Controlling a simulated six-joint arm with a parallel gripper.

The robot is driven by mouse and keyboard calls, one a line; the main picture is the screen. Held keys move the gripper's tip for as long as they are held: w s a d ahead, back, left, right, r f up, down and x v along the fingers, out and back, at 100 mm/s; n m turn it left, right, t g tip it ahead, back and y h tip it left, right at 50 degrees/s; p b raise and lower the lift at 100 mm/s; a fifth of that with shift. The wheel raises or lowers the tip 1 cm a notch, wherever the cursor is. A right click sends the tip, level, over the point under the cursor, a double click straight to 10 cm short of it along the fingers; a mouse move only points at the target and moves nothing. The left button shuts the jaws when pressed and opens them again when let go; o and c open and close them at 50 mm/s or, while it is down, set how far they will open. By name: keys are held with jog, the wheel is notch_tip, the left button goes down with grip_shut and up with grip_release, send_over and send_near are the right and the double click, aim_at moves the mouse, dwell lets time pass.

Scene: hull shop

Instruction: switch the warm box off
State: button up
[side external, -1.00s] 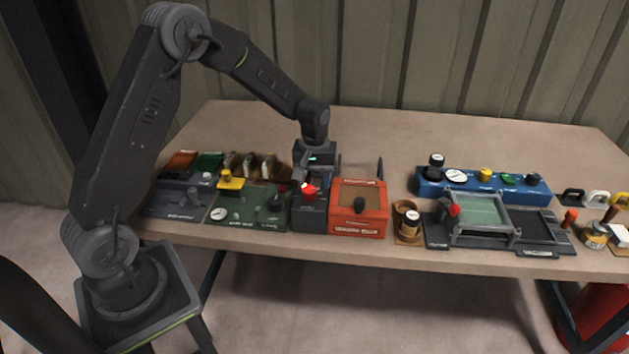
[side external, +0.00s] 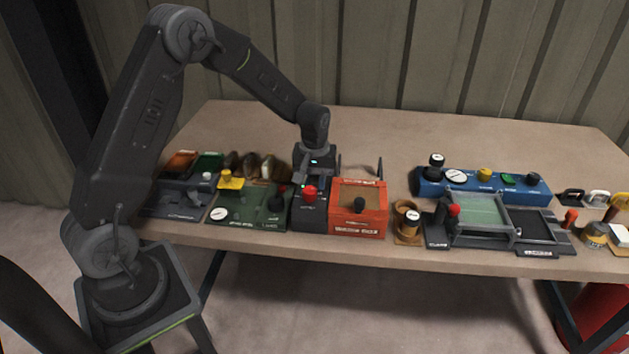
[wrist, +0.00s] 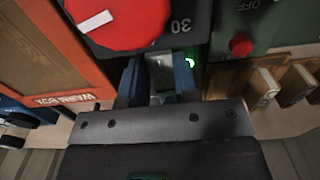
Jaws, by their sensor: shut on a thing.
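My gripper (side external: 308,175) is down at the unit's back, behind the red knob. In the wrist view its blue fingers (wrist: 157,78) are closed around a small grey switch (wrist: 160,72). A green light (wrist: 191,62) glows beside the right finger.
A green panel (side external: 248,208) with a gauge and knobs adjoins on the left. Several brown blocks (side external: 250,165) stand behind it. A wooden cup holder (side external: 407,222) and a blue gauge box (side external: 483,183) are to the right. The table's back right is clear.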

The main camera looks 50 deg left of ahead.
jog(key=shift+w+a+r+g+h, duration=0.1)
jog(key=shift+w+a+g+h, duration=0.05)
jog(key=shift+g+h, duration=0.45)
jog(key=shift+w+a+g+h, duration=0.1)
jog(key=shift+a+g+h, duration=0.05)
jog(key=shift+g+h, duration=0.45)
jog(key=o, duration=0.9)
jog(key=v, duration=1.3)
jog(key=shift+r, duration=0.4)
jog(key=shift+r, duration=0.1)
